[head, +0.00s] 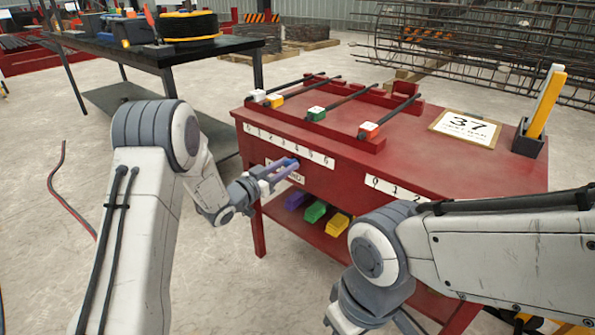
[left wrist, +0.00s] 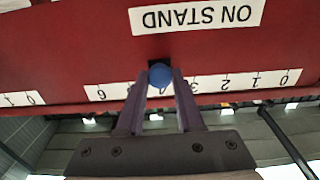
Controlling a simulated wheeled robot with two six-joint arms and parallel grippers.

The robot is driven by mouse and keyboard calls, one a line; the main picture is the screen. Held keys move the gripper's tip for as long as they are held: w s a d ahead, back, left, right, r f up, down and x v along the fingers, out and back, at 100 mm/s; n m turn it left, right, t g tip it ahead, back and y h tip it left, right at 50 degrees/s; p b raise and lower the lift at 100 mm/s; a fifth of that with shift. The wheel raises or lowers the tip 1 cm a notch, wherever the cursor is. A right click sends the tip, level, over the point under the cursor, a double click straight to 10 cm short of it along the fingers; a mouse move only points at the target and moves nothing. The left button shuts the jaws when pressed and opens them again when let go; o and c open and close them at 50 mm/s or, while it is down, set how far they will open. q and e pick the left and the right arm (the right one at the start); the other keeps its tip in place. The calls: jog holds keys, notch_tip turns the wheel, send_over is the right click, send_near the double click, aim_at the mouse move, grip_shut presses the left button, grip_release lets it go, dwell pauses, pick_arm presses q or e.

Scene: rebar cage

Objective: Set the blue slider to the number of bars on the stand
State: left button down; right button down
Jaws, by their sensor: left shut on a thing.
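The blue slider (left wrist: 160,75) is a round blue knob on the red front panel, between the two purple fingers of my left gripper (left wrist: 160,95) in the left wrist view. It covers the scale around the 4. In the head view the left gripper (head: 288,168) is at the table's front, below the number strip (head: 290,146), and hides the knob. The stand (head: 315,130) on the red table (head: 420,150) carries several dark bars (head: 352,97), with white, orange, green and red-orange end pieces. An "ON STAND" label (left wrist: 197,15) appears upside down. My right gripper is out of view.
A second number strip (head: 392,188) is on the table front, partly behind my right arm. Purple, green and yellow blocks (head: 315,211) lie on the shelf below.

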pick_arm(q)
jog(key=c, duration=0.6)
grip_release()
jog(key=shift+o, duration=0.2)
jog(key=p+v, duration=0.2)
jog(key=v, duration=0.8)
jog(key=shift+s+a, duration=0.15)
jog(key=shift+a, duration=0.05)
